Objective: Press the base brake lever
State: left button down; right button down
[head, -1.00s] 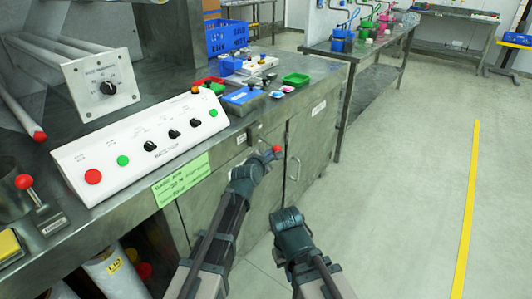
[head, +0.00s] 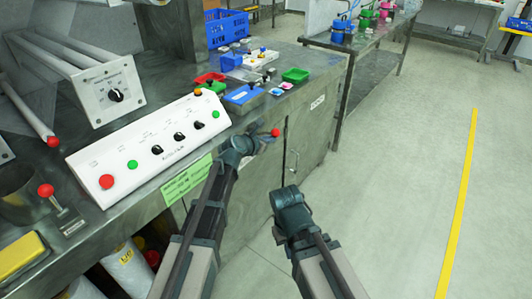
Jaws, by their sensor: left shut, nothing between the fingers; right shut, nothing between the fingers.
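A lever with a red ball knob (head: 276,132) shows at the front of the steel bench, just below its top edge. My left gripper (head: 258,143) is shut and empty at the bench front, right beside this lever on its left. I cannot tell whether it touches the lever, as the gripper hides its mount. My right gripper (head: 288,196) is shut and empty, lower and in front of the bench, apart from everything. No lever label is readable.
A white control panel (head: 150,145) with buttons and black knobs stands along the bench edge above a green label (head: 186,180). Small trays (head: 296,75) and a blue crate (head: 227,27) stand farther back. The floor (head: 400,200) to the right is clear.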

pick_arm(q)
jog(key=shift+r, duration=0.2)
pick_arm(e)
jog(key=shift+r, duration=0.2)
pick_arm(q)
jog(key=shift+f, duration=0.1)
pick_arm(e)
jog(key=shift+f, duration=0.1)
